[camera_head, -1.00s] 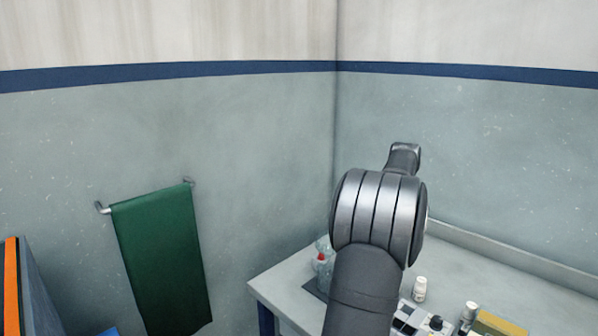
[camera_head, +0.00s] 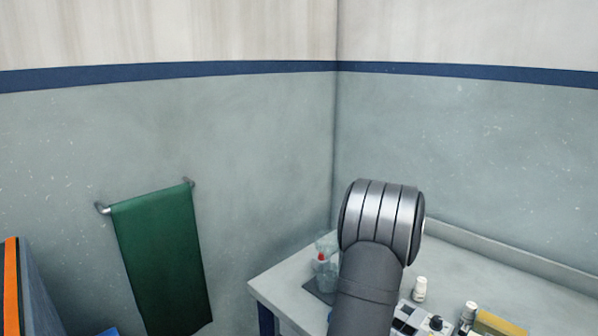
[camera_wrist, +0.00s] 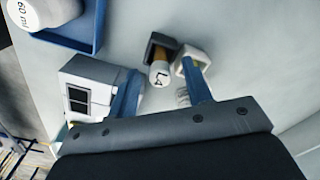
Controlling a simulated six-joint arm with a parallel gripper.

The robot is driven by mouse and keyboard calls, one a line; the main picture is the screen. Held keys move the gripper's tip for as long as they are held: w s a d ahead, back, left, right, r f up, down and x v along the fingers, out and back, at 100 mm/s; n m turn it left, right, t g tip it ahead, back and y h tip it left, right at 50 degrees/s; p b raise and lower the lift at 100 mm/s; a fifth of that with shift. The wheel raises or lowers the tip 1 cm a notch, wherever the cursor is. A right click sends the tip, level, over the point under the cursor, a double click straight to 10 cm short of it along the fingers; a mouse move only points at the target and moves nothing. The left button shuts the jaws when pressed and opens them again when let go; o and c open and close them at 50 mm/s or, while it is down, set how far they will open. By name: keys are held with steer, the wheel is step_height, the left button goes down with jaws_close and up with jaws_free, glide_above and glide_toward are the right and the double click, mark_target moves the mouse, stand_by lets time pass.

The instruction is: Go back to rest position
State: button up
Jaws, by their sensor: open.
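My gripper (camera_wrist: 158,68) is open in the wrist view, its two blue fingers spread apart. A white-capped vial marked L4 (camera_wrist: 159,76) shows between the fingers in the picture. It appears to lie beyond them, and I see no grip on it. In the head view my arm rises over the left part of the bench (camera_head: 283,285), and the gripper itself is hidden there.
The wrist view shows a white device with a dark window (camera_wrist: 78,98) and a blue tray (camera_wrist: 92,42) with a 60 ml bottle (camera_wrist: 45,12). In the head view, white bottles (camera_head: 419,289) and a yellow box (camera_head: 497,324) stand on the bench. A green towel (camera_head: 160,260) hangs left.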

step_height(320, 180, up, 8)
steer(key=shift+f, duration=0.2)
steer(key=shift+s+d+r, duration=0.3)
steer(key=shift+s+d, duration=0.45)
steer(key=shift+s, duration=0.2)
steer(key=shift+s+d+r, duration=0.3)
steer(key=shift+s+d, duration=0.4)
steer(key=shift+s, duration=0.25)
steer(key=shift+w+a, duration=0.1)
steer(key=w+a, duration=0.1)
steer(key=w+f, duration=0.1)
steer(key=w+a, duration=0.1)
steer(key=shift+w+a+f, duration=0.3)
steer(key=shift+a+f, duration=0.05)
steer(key=shift+f, duration=0.05)
step_height(320, 180, down, 7)
steer(key=shift+r, duration=0.1)
step_height(320, 180, up, 8)
